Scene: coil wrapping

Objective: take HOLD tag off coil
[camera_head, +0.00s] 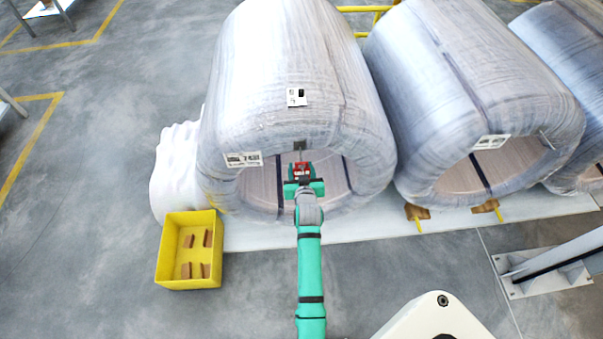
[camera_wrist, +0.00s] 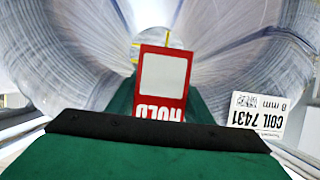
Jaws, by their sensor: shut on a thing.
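The red HOLD tag (camera_head: 301,169) is in front of the open bore of the left wrapped coil (camera_head: 290,60), just below its upper front rim. My gripper (camera_head: 303,180) is shut on the tag. In the wrist view the tag (camera_wrist: 161,85) stands up from the jaws, with a white panel and the word HOLD upside down. A small dark piece (camera_head: 299,146) shows on the rim just above the tag. I cannot tell whether the tag still touches the coil.
A white label (camera_head: 244,160) reading COIL 7431 in the wrist view (camera_wrist: 258,115) is on the rim. More wrapped coils (camera_head: 470,90) stand to the right. A yellow bin (camera_head: 163,255) with several brown blocks is at lower left. Grey floor is free at left.

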